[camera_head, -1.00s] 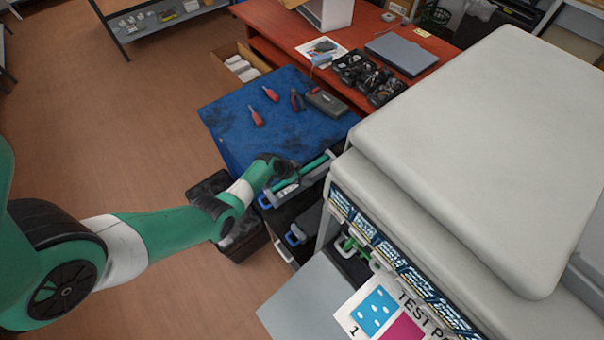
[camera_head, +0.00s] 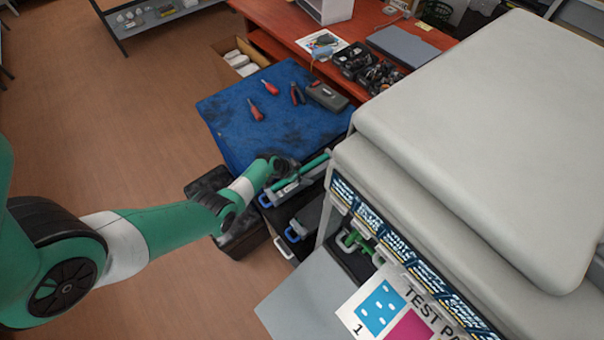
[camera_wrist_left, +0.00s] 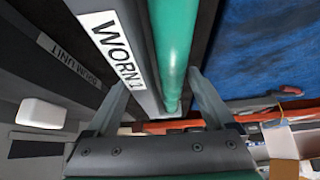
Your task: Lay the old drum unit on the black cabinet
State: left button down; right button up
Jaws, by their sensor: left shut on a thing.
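The old drum unit (camera_head: 318,163) has a green roller in a grey frame with a blue end handle. In the left wrist view it carries a "WORN" label (camera_wrist_left: 112,46). My left gripper (camera_head: 284,173) is shut on it, with its fingers (camera_wrist_left: 160,92) on either side of the unit. The unit shows over the black cabinet (camera_head: 284,222), between the blue mat and the printer. I cannot tell whether it touches the cabinet top. Another dark unit with a blue handle (camera_head: 293,234) lies nearer the viewer. My right gripper is not in view.
The large pale printer (camera_head: 460,150) stands close on the right, with an open front and a test page (camera_head: 385,311). The blue mat (camera_head: 250,105) holds screwdrivers, pliers and a grey case. A black bin (camera_head: 235,235) stands on the floor left of the cabinet.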

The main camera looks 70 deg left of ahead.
pick_arm(q)
jog(key=shift+f, duration=0.1)
grip_release()
jog(key=shift+w, duration=0.1)
jog(key=p+v, duration=0.9)
jog(key=v, duration=0.2)
jog(key=shift+w+a+p, duration=0.1)
jog(key=shift+w+p, duration=0.05)
jog(key=shift+p, duration=0.25)
jog(key=shift+s+r, duration=0.35)
jog(key=shift+r, duration=0.05)
jog(key=shift+f, duration=0.1)
